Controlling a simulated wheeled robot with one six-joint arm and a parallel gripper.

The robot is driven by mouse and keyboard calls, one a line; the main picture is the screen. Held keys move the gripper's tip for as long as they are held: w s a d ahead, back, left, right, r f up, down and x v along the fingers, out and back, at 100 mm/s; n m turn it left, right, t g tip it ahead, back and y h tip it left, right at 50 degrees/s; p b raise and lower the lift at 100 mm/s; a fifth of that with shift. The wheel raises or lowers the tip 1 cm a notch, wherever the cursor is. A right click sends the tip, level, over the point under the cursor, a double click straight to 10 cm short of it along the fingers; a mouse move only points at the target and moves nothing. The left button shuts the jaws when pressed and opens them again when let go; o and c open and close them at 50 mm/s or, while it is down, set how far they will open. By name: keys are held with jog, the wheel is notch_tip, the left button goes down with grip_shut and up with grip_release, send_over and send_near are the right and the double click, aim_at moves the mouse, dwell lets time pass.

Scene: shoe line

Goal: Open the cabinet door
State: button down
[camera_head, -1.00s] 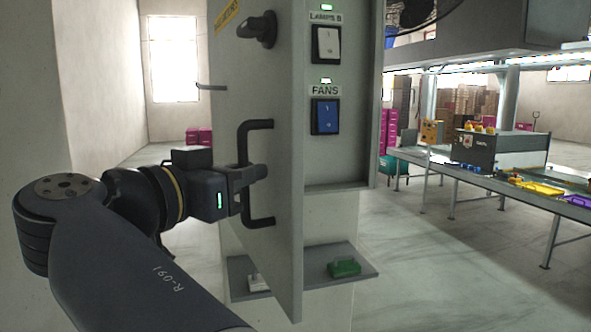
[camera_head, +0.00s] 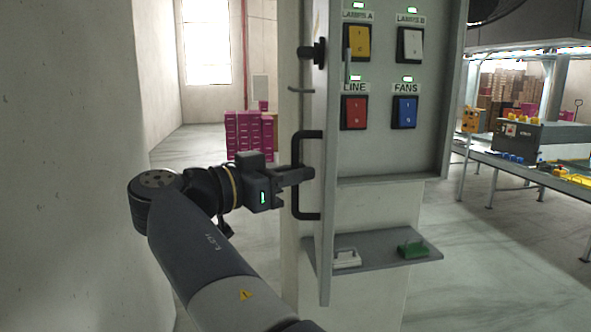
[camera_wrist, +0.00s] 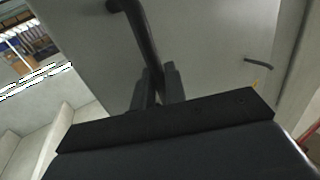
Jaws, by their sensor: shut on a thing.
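The cabinet door (camera_head: 325,240) stands open, swung out to the left and seen nearly edge-on in the head view. Its black bar handle (camera_head: 297,200) is on the face turned to the left. My gripper (camera_head: 305,175) is shut on the handle at about its middle height. The wrist view shows the dark handle (camera_wrist: 133,22) running down between the two fingers (camera_wrist: 157,88), with the grey door face (camera_wrist: 205,60) behind. The cabinet (camera_head: 430,150) shows yellow, white, red and blue switches inside. A black knob (camera_head: 312,52) sits on the door above the handle.
A grey shelf (camera_head: 380,262) below the cabinet holds a white block (camera_head: 347,258) and a green block (camera_head: 413,249). A pale wall (camera_head: 70,180) stands close at the left. Magenta crates (camera_head: 249,134) are behind. A conveyor line (camera_head: 545,170) runs at the right.

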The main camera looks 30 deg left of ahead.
jog(key=shift+a+r, duration=0.1)
jog(key=shift+r, duration=0.05)
jog(key=c, duration=1.6)
grip_release()
jog(key=shift+w, duration=0.1)
jog(key=shift+o, duration=0.2)
jog(key=v, duration=1.1)
jog(key=shift+b, duration=0.35)
jog(key=shift+w, duration=0.1)
